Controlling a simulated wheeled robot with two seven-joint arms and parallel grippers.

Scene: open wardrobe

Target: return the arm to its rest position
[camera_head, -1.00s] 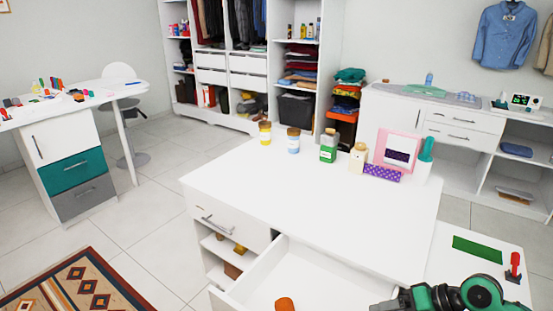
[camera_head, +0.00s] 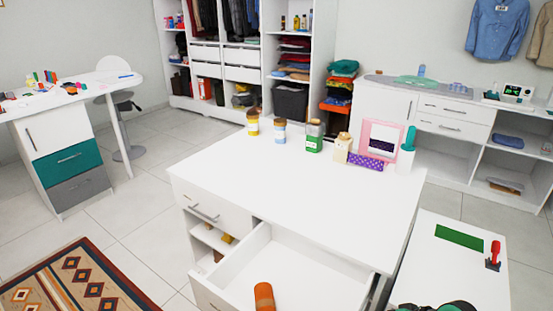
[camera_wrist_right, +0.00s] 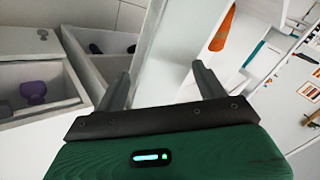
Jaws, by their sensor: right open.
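My right gripper (camera_wrist_right: 161,70) shows in the right wrist view with its two dark fingers apart. A white panel edge passes behind the gap, and nothing is held between them. In the head view only a small dark and green piece of my right arm (camera_head: 436,307) shows at the bottom edge; the gripper there is hidden. My left arm and gripper are in neither view. An orange cylinder (camera_head: 264,296) is in the open white drawer (camera_head: 300,262); an orange item (camera_wrist_right: 222,30) also shows beyond the right finger in the right wrist view.
The white desk (camera_head: 290,185) has a clear top, with jars (camera_head: 314,136) and a pink frame (camera_head: 381,138) along its back edge. A low white table (camera_head: 455,270) at right holds a green mat (camera_head: 459,237) and a red-handled item (camera_head: 494,253). Open compartments (camera_wrist_right: 40,90) lie left in the wrist view.

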